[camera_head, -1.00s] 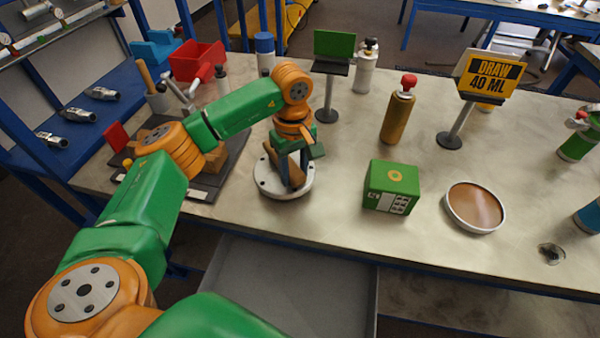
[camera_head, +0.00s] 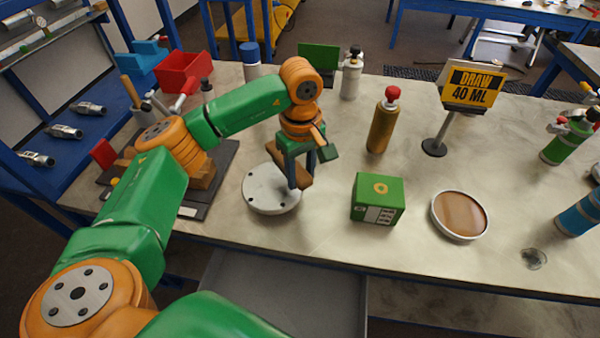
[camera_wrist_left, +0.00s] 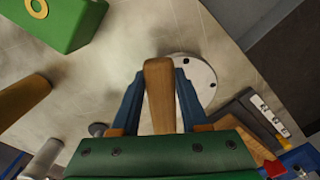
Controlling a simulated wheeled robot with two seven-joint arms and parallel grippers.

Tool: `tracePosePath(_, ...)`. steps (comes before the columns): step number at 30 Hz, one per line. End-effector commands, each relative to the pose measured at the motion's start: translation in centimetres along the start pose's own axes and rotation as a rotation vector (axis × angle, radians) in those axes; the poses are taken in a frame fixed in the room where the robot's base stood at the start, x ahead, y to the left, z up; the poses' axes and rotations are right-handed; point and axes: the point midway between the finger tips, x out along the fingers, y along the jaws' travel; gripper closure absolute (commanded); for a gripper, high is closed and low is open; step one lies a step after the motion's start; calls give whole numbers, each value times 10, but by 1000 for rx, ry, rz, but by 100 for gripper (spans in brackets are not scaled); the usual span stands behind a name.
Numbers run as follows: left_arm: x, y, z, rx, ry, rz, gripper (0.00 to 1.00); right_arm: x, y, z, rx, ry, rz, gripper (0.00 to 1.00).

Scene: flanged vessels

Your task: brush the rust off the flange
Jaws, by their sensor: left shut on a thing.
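The flange (camera_head: 268,190) is a pale round disc with dark bolt holes near its edge, on the bench left of centre. No rust shows on its visible face. My left gripper (camera_head: 297,174) is shut on a wooden-backed brush (camera_head: 280,160), over the right side of the flange. In the left wrist view the brush's wood (camera_wrist_left: 160,90) sits between the blue fingers, with the flange (camera_wrist_left: 203,76) partly hidden behind. The bristles are hidden, so I cannot tell whether they touch the flange. My right gripper is not in view.
A green box (camera_head: 377,198) stands close right of the flange, and a brown-topped round dish (camera_head: 460,214) lies farther right. A gold bottle (camera_head: 382,127) and a "DRAW 40 ML" sign (camera_head: 472,88) stand behind. A dark mat (camera_head: 225,158) with wooden blocks is left.

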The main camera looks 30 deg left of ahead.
Motion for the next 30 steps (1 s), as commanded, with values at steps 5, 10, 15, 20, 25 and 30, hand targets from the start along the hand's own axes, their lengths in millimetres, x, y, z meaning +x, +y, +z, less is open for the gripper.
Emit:
tracePosePath(5,-20,0,4,-1,0,1,100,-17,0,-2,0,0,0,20)
tracePosePath(10,-35,0,7,-4,1,1,100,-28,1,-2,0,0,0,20)
tracePosePath(15,-39,0,8,-5,1,0,100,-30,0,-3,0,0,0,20)
tracePosePath(20,-38,0,8,-5,1,0,100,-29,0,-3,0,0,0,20)
tracePosePath(25,-38,0,8,-6,1,0,100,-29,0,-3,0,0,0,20)
tracePosePath(30,-38,0,8,-5,1,0,100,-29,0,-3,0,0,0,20)
